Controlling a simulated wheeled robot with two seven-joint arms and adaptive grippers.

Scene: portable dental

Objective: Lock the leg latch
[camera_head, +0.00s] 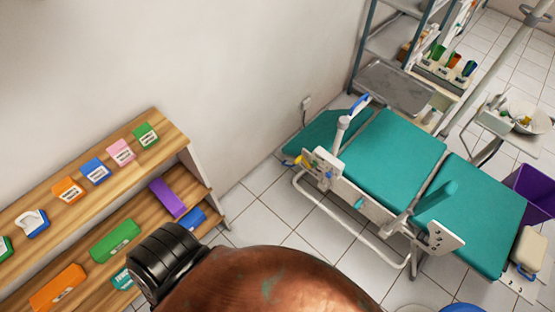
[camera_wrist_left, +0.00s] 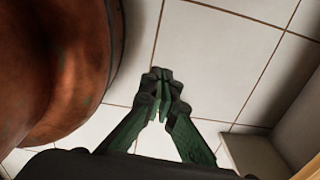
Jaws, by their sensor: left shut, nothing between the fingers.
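A portable dental chair with teal pads (camera_head: 395,152) stands on the tiled floor in the head view. A white lever with a blue handle (camera_head: 359,105) rises at its near left part. Below it is a white side plate with small coloured knobs (camera_head: 322,170). A white plate with dark holes (camera_head: 435,236) sits at the near side by the right pad. I cannot tell which part is the leg latch. My left gripper (camera_wrist_left: 162,82) is shut and empty above the floor tiles in the left wrist view. It does not show in the head view, nor does my right gripper.
A wooden shelf (camera_head: 205,188) with several coloured boxes stands along the left wall. My brown arm link covers the bottom middle. A metal rack (camera_head: 392,90) stands behind the chair; a purple bin (camera_head: 537,190) is at right. Open floor (camera_head: 262,222) lies between shelf and chair.

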